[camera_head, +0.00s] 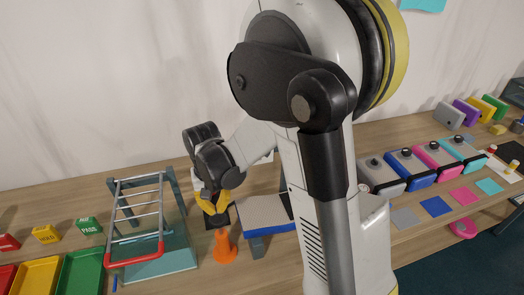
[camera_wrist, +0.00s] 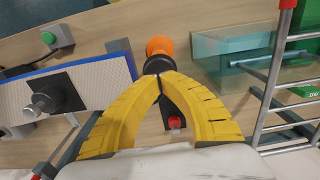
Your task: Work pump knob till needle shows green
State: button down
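My gripper (camera_wrist: 160,78) has its yellow fingers brought together at the tips. In the wrist view the tips meet just in front of an orange piece (camera_wrist: 160,46) with a dark neck; I cannot tell whether they touch it. In the head view my gripper (camera_head: 214,204) points down above an orange cone-shaped piece (camera_head: 223,248). A dark plate with a red piece (camera_wrist: 175,122) shows between the fingers. A silver knob (camera_wrist: 42,103) on a black plate sits on a white and blue padded block, left of the fingers. I cannot make out a gauge needle.
A ladder-like rack with a red bar (camera_head: 135,255) and a translucent teal block (camera_wrist: 232,62) stand beside my gripper. Red, yellow and green trays (camera_head: 83,272) lie at left. Several coloured boxes with black knobs (camera_head: 434,158) line the right side of the table. My arm hides the middle.

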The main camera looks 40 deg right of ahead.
aim_at(218, 217)
jog(key=shift+f, duration=0.15)
jog(key=shift+f+b, duration=3.25)
jog(key=shift+f, duration=0.05)
jog(key=shift+r, duration=0.1)
jog(key=shift+r+p, duration=3.55)
jog(key=shift+r, duration=1.45)
jog(key=shift+s+f+b, duration=0.1)
jog(key=shift+b, duration=0.35)
jog(key=shift+s+t+b, duration=0.25)
jog(key=shift+t+b, duration=0.05)
jog(key=shift+b, duration=0.4)
jog(key=s+f+n+t+b, duration=0.3)
jog(key=s+t+b, duration=0.3)
jog(key=s+b, duration=0.6)
jog(key=f+b, duration=0.1)
jog(key=b, duration=0.3)
jog(key=shift+f+n+t, duration=0.3)
jog(key=shift+f, duration=0.1)
